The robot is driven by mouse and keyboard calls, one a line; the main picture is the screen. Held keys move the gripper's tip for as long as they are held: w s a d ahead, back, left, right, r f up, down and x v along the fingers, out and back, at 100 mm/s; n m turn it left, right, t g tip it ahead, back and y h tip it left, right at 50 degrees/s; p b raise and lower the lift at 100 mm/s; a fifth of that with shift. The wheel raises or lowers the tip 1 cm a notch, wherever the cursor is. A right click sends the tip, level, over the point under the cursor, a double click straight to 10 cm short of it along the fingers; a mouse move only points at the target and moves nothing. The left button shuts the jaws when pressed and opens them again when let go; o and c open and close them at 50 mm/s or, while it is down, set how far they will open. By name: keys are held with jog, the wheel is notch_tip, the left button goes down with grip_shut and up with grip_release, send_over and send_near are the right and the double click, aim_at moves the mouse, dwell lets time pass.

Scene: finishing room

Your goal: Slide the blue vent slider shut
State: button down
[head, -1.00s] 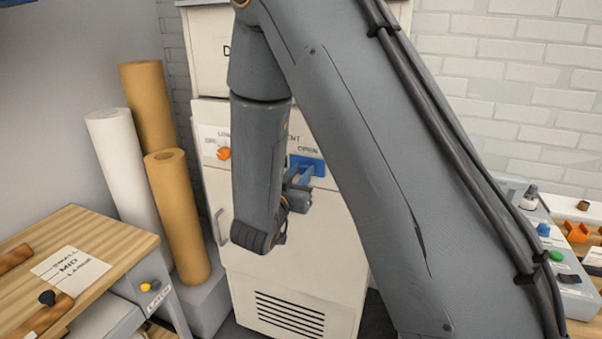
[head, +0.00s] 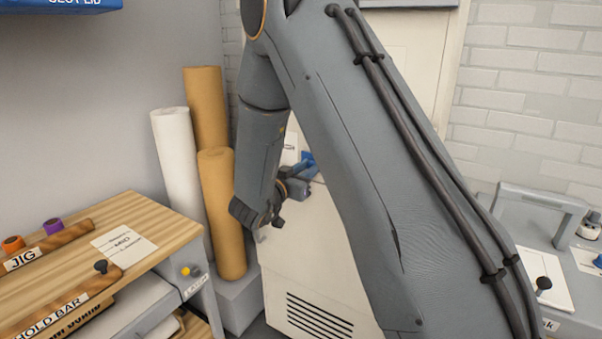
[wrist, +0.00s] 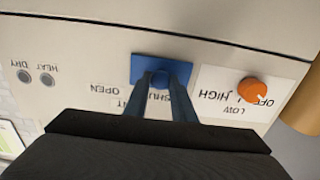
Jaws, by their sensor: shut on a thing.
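In the wrist view the lettering is upside down, with OPEN on the left and SHUT, partly hidden by my fingers, further right. The knob stands near the plate's middle. My gripper (wrist: 160,88) is shut on the knob, a finger on either side. In the head view my gripper (head: 301,182) is at the cabinet front, and only a bit of the blue plate (head: 308,158) shows behind my arm.
An orange knob (wrist: 252,91) is on a white LOW/HIGH panel beside the slider. Two grey HEAT/DRY buttons (wrist: 35,78) are at the left. Paper rolls (head: 222,210) stand left of the cabinet. A wooden-topped bench (head: 160,221) is at the left front, a grey machine (head: 515,260) at the right.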

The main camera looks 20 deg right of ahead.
jog(key=shift+w+a+r, duration=0.1)
jog(key=shift+w, duration=0.05)
jog(key=c, duration=1.5)
grip_release()
jog(key=shift+w+a, duration=0.1)
jog(key=shift+a, duration=0.05)
jog(key=b+v, duration=0.2)
jog(key=v, duration=0.6)
